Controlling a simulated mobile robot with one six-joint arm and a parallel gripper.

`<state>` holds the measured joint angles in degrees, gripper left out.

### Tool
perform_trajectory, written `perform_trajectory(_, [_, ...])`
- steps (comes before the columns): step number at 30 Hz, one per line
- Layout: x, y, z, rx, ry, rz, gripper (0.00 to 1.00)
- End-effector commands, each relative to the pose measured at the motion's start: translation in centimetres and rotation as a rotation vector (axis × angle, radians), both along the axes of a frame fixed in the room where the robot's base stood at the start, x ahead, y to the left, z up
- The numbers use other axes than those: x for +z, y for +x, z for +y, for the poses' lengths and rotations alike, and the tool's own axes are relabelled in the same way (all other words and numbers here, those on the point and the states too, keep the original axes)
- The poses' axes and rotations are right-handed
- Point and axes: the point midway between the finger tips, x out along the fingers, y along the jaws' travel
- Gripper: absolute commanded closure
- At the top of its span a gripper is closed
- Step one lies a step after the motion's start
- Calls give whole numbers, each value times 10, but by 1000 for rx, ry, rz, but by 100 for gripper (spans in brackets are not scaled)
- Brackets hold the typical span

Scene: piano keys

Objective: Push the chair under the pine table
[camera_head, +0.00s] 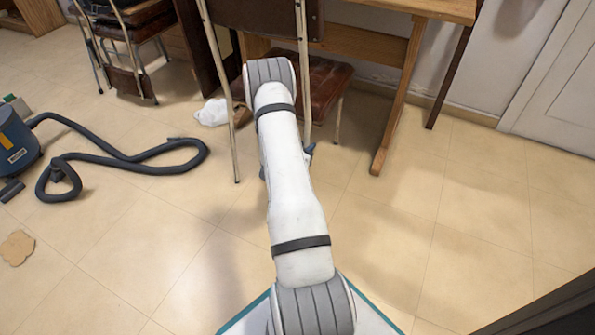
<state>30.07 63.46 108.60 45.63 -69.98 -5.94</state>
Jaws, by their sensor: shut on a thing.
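The chair (325,92) has a dark brown seat, a brown backrest and thin pale metal tubes. It stands upright at the top middle, with its seat partly beneath the pine table's top. The pine table (393,100) has a light wooden top and a slanting leg with a foot on the floor. My white arm crosses in front of the chair and hides part of its frame and seat. My gripper (309,152) shows only as a small dark piece beside the arm, at the chair's right tube. It is shut on the chair; its fingertips are mostly hidden.
Another chair (125,30) stands at the upper left. A blue vacuum cleaner (15,140) with a dark hose (130,163) lies on the left floor. A white crumpled item (212,112) lies left of the chair. A white door (560,85) is at right. The right floor is clear.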

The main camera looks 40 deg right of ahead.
Motion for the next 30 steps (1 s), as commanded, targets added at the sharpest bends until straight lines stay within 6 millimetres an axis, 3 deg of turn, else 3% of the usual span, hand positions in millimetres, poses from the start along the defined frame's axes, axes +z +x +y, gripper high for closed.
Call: perform_trajectory(30, [5,32,-53,1,-9,-11,100])
